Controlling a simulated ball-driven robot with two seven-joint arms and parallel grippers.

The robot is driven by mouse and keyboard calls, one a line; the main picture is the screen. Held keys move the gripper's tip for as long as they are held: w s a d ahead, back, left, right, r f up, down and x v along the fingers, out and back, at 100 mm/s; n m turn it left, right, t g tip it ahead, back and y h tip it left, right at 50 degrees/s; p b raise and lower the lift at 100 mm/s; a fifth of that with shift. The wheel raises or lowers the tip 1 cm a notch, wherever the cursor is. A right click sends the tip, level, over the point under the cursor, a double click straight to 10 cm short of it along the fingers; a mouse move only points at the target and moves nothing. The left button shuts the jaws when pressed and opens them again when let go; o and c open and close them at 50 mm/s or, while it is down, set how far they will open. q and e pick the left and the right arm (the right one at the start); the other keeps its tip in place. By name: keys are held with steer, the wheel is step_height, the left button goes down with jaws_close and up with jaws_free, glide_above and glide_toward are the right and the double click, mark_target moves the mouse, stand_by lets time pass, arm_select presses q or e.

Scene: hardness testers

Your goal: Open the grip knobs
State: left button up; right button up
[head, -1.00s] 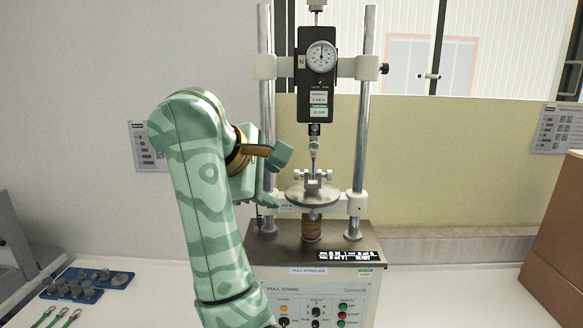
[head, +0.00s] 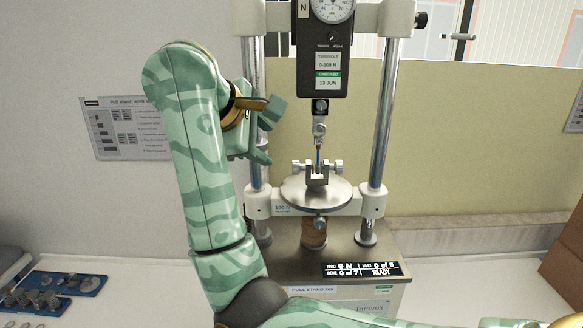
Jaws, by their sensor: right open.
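The pull stand's lower grip (head: 317,179) is a small silver clamp on a round metal plate (head: 300,195). It has a left grip knob (head: 297,167) and a right grip knob (head: 338,167), one on each side. My right gripper (head: 268,131) is open and empty, up and to the left of the grip, in front of the left column. It appears apart from the knobs. My left gripper is out of view.
Two steel columns, left (head: 253,90) and right (head: 383,130), flank the grip. The force gauge (head: 322,60) hangs above. A display (head: 362,269) is on the base. A blue tray (head: 60,284) of metal parts lies at lower left; a cardboard box (head: 567,255) stands at right.

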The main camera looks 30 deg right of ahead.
mark_target(293, 165)
steer(key=b+x, duration=0.1)
steer(key=x, duration=1.2)
steer(key=shift+w+d+f, duration=0.1)
steer(key=shift+w, duration=0.1)
steer(key=shift+w+d+f, duration=0.35)
steer(key=shift+f, duration=0.1)
steer(key=c, duration=1)
